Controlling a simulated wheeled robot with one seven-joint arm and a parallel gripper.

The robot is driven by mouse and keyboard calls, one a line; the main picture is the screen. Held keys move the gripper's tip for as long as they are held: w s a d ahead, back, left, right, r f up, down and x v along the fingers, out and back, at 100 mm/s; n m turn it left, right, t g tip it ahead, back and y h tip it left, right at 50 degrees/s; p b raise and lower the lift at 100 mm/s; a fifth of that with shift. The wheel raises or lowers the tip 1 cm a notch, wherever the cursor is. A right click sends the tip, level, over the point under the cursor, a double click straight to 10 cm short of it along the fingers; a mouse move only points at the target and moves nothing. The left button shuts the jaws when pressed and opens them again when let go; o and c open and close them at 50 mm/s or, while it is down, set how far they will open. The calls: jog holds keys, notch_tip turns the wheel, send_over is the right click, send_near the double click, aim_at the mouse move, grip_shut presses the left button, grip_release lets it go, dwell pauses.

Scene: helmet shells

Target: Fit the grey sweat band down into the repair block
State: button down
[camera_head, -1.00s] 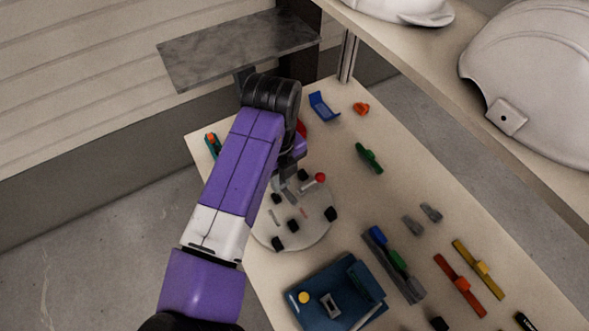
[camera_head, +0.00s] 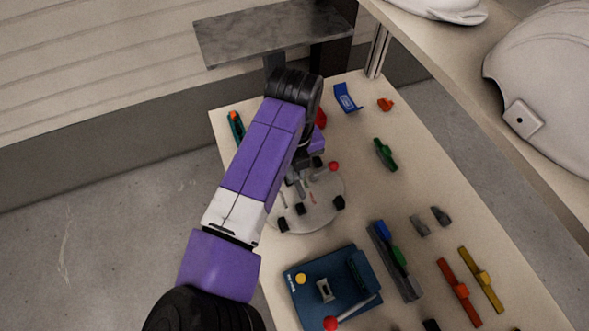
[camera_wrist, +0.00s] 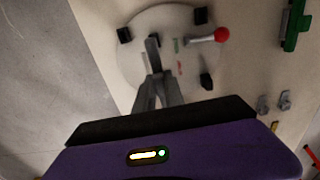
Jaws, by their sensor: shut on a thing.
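My gripper (camera_wrist: 156,76) points down over a pale round plate (camera_wrist: 130,75), its fingers close together. It is shut on a small grey piece, which I take for the grey sweat band (camera_wrist: 152,48), showing just beyond the fingertips. In the head view my gripper (camera_head: 296,184) is partly behind my arm, above the same plate (camera_head: 325,211). I cannot tell if the piece touches the plate. A dark blue block (camera_head: 303,312) with a yellow button and a small grey square part lies nearer; I cannot tell which fixture is the repair block.
Black blocks and a red-knobbed lever (camera_wrist: 205,39) stand on the round plate. A grey rack (camera_head: 408,288) holds blue and green parts. Grey pieces (camera_head: 420,224), a red bar (camera_head: 453,278) and a yellow bar (camera_head: 481,279) lie right. White helmets (camera_head: 550,80) sit on a shelf.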

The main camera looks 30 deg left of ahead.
jog(key=shift+f+b, duration=1.75)
jog(key=shift+f, duration=1.1)
jog(key=shift+f+b, duration=0.5)
jog(key=shift+f, duration=0.7)
jog(key=c, duration=1.3)
grip_release()
jog(key=shift+c, duration=0.2)
jog(key=shift+r+b, duration=0.4)
jog(key=shift+r, duration=3.55)
